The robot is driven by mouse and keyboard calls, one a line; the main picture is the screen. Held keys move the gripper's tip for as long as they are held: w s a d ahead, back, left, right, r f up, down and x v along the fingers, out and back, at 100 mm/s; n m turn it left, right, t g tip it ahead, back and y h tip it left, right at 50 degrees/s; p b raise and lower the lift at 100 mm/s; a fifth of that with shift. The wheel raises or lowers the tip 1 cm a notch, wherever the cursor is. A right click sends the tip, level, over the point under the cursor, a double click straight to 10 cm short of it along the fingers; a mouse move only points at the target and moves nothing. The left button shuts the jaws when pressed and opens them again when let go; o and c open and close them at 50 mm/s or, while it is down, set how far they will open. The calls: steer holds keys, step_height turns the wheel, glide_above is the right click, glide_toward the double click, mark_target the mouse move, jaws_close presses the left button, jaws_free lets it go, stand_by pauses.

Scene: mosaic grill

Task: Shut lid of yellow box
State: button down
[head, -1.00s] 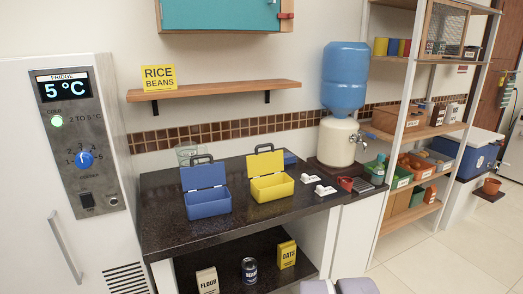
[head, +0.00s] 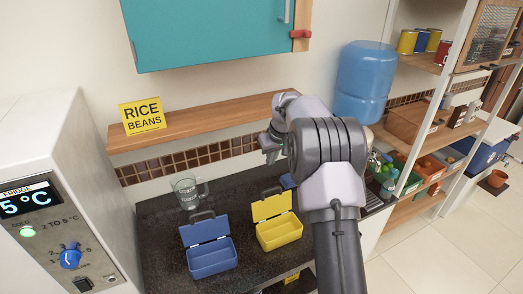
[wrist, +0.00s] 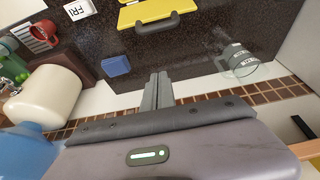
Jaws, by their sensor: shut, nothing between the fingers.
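The yellow box (head: 279,234) stands on the dark counter with its lid (head: 271,206) raised, leaning up at the back. In the wrist view the yellow lid (wrist: 155,10) with its dark handle shows at the top edge. My gripper (head: 270,153) is shut and empty, above the counter behind and above the yellow box, close to the tiled wall. In the wrist view my shut gripper (wrist: 158,78) points toward the counter, apart from the lid. My arm hides the counter to the right of the box.
A blue box (head: 212,260) with its lid up stands left of the yellow one. A glass mug (head: 186,192) is behind it. A wooden shelf (head: 200,124) runs along the wall above, beside my gripper. A small blue block (wrist: 116,66) lies behind the yellow box.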

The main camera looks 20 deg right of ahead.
step_height(320, 180, down, 2)
steer(key=b, duration=0.1)
glide_above(272, 202)
steer(key=w, duration=0.3)
step_height(272, 202, down, 7)
steer(key=shift+d, duration=0.4)
steer(key=shift+s+f+b, duration=0.15)
steer(key=shift+b, duration=0.3)
